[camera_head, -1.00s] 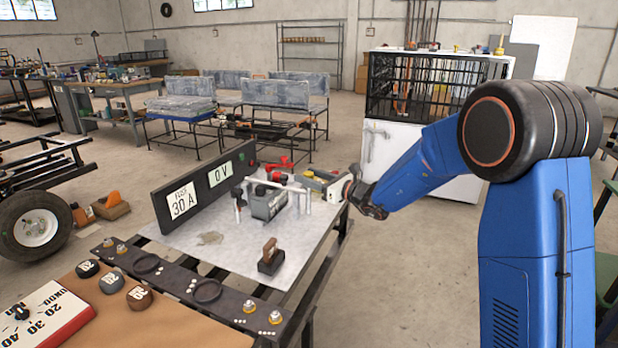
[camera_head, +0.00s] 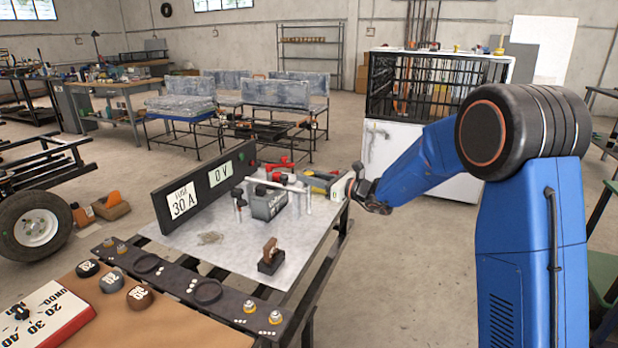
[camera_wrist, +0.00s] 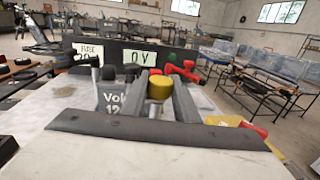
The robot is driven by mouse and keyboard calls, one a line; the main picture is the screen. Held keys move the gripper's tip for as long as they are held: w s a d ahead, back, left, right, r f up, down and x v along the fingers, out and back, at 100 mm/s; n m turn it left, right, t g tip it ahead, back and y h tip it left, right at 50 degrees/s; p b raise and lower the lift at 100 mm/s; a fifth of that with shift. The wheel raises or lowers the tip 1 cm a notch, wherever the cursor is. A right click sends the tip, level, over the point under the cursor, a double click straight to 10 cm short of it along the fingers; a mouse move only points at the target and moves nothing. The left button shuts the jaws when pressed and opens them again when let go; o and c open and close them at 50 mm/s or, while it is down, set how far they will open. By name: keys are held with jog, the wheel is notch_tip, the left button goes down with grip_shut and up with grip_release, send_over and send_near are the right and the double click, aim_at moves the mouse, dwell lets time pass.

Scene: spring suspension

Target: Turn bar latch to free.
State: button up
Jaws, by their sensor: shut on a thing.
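A grey box (camera_head: 268,204) marked as a 12 volt battery stands on the pale bench top, with a bar latch (camera_head: 277,184) lying across its top between posts. The box also shows in the wrist view (camera_wrist: 113,99), left of the fingers. My gripper (camera_head: 310,180) reaches in from the right at the level of the bar. In the wrist view my gripper's two grey fingers (camera_wrist: 160,82) are closed in around the bar's end. A yellow round knob (camera_wrist: 158,88) shows between them. The fingers hide the exact contact.
A black panel (camera_head: 205,187) with "fuse 30 A" and "0 V" labels stands behind the box. Red clamps or handles (camera_head: 279,167) lie near it. A handled block (camera_head: 270,257) stands at the bench front. The bench top (camera_head: 215,257) around the block is largely clear.

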jog(key=n+g+y, duration=0.1)
jog(key=n+g, duration=0.2)
jog(key=g, duration=0.1)
jog(key=n+g+y, duration=0.1)
jog(key=n+g, duration=0.2)
jog(key=g, duration=0.2)
jog(key=shift+w+f, duration=0.1)
jog(key=shift+w, duration=0.05)
jog(key=n+g, duration=0.3)
jog(key=g, duration=0.2)
jog(key=shift+g+h, duration=0.3)
jog(key=shift+h, duration=0.1)
jog(key=shift+n+g+h, duration=0.9)
jog(key=shift+n+g, duration=0.7)
jog(key=shift+g, duration=0.3)
jog(key=o, duration=1.1)
jog(key=shift+c, duration=0.2)
